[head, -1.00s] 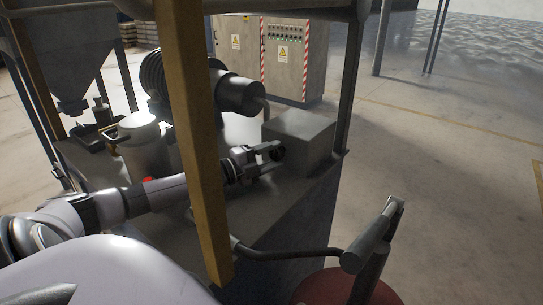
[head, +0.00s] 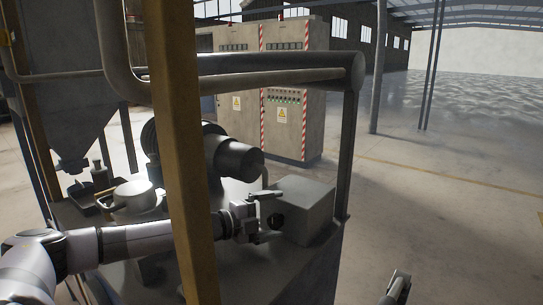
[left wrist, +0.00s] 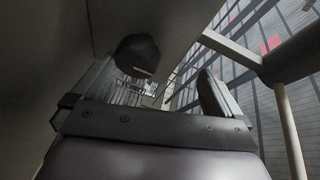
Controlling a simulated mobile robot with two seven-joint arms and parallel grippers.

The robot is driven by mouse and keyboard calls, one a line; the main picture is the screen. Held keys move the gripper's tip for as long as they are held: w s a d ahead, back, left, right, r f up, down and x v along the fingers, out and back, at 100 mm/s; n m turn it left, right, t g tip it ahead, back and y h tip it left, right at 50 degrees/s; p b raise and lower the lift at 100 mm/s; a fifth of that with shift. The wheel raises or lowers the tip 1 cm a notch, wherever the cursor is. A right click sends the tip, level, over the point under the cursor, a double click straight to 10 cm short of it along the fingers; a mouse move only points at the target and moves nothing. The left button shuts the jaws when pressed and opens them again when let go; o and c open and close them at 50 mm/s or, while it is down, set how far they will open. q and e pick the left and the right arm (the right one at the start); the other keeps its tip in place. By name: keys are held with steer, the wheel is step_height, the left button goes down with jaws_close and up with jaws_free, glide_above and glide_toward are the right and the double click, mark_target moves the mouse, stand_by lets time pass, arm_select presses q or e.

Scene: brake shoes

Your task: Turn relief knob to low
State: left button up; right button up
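The relief knob (head: 276,220) appears as a small dark round knob on the left face of a grey box (head: 305,205) on the machine. In the left wrist view a dark round shape (left wrist: 137,54), apparently the knob, lies ahead, between the finger directions. My left gripper (head: 268,217) is open at the box, one finger above and one below the knob. I cannot tell whether a finger touches it. The knob's markings and setting are not readable.
A pot (head: 133,196) and a motor-like cylinder (head: 236,160) sit on the machine. A thick pipe (head: 270,63) crosses above. Electrical cabinets (head: 290,90) stand behind. The floor at right is clear.

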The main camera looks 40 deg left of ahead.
arm_select(q)
steer(key=shift+m+t+h, duration=0.3)
steer(key=shift+t, duration=0.6)
steer(key=r, duration=1.1)
steer(key=r+p, duration=0.1)
steer(key=r, duration=0.5)
steer(key=shift+s+a, duration=0.1)
steer(key=shift+s, duration=0.15)
steer(key=shift+c, duration=0.5)
steer(key=shift+w+a, duration=0.2)
steer(key=shift+w, duration=0.05)
